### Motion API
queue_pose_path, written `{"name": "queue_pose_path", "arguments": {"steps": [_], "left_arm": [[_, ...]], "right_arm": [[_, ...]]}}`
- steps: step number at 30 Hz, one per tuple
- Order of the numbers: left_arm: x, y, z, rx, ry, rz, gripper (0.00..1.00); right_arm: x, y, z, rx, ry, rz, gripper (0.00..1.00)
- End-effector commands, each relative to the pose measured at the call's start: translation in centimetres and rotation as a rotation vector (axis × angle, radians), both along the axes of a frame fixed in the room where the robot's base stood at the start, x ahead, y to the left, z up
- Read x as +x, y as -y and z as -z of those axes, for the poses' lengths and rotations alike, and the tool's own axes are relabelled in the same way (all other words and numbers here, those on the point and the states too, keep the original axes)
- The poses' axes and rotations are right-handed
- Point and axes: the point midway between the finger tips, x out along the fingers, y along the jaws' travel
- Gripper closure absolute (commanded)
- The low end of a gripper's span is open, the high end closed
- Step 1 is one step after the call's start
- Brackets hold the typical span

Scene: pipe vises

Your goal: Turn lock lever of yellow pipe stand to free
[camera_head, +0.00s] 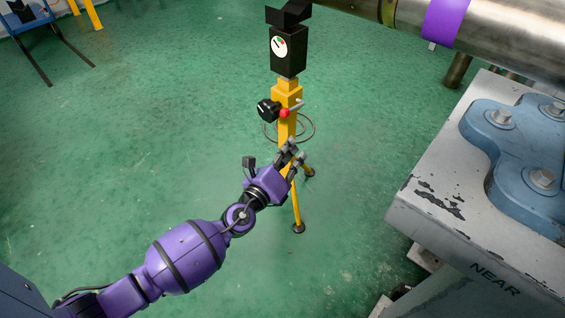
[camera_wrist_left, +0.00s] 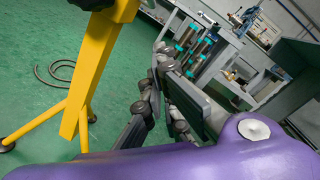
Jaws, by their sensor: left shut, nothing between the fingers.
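The yellow pipe stand (camera_head: 286,97) stands upright on the green floor in the head view. It has a black head with a round dial (camera_head: 280,46), a black knob (camera_head: 268,110) on its left side and a lever with a red ball tip (camera_head: 285,113). My left gripper (camera_head: 293,155) is shut and empty, just below the lever and in front of the stand's lower post. In the left wrist view the stand's yellow post (camera_wrist_left: 99,62) is at the left, apart from the fingers (camera_wrist_left: 165,72). The lever is not seen there. My right gripper is out of view.
A grey table (camera_head: 420,188) marked NEAR, with a blue bolted bracket (camera_head: 520,150), stands at the right. A metal pipe with a purple band (camera_head: 447,22) lies at the upper right. A cable loop (camera_head: 308,128) lies on the floor behind the stand.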

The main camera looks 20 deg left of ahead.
Motion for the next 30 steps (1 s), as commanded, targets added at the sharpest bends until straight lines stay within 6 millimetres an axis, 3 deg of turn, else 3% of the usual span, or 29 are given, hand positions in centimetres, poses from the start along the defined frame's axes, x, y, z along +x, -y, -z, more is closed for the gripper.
{"name": "queue_pose_path", "arguments": {"steps": [3, 9, 24, 30], "left_arm": [[2.1, -0.1, -0.4, 0.001, 0.001, -0.002, 1.00], [2.8, -1.8, -2.5, 0.000, 0.001, -0.001, 1.00], [3.0, -2.2, -2.8, -0.002, -0.001, -0.001, 1.00], [2.5, -2.3, -3.2, 0.003, -0.013, -0.001, 1.00]], "right_arm": [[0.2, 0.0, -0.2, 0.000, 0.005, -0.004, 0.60], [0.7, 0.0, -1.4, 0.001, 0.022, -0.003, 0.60], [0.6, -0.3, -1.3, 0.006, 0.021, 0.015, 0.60], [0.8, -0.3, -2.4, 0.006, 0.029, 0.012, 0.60]]}}
